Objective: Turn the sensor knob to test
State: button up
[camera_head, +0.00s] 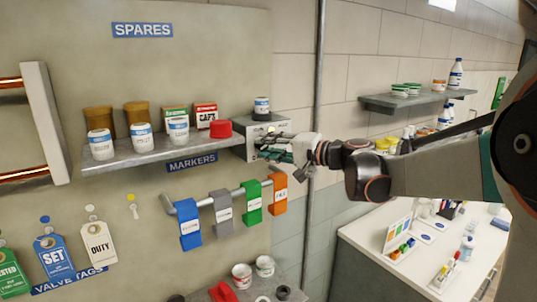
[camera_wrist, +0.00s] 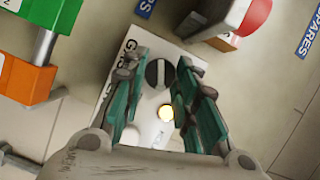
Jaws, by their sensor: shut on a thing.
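The sensor box (camera_head: 257,133) is a pale grey unit on the wall at the right end of the spares shelf. The sensor knob (camera_wrist: 158,73) is round and dark with a pale bar, which lies nearly upright in the wrist view. My gripper (camera_wrist: 160,68) has its green-padded fingers on both sides of the knob and is shut on it. In the head view my gripper (camera_head: 272,147) covers the front of the box, hiding the knob.
The spares shelf (camera_head: 150,153) left of the box holds jars, cartons and a red cap (camera_head: 220,128). A rail of coloured hanging markers (camera_head: 253,203) is just below. A vertical pipe (camera_head: 320,90) and another shelf (camera_head: 400,103) are to the right.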

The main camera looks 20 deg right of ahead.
jog(key=m+b, duration=0.1)
jog(key=m+t+b, duration=0.1)
jog(key=m+y+b, duration=0.1)
jog(key=m, duration=0.1)
jog(key=shift+f, duration=0.3)
jog(key=shift+m, duration=0.3)
jog(key=o, duration=1.1)
jog(key=shift+d+t, duration=0.1)
jog(key=shift+t, duration=0.2)
jog(key=shift+c, duration=0.2)
jog(key=r+v, duration=0.1)
jog(key=v, duration=1.1)
jog(key=shift+f, duration=0.5)
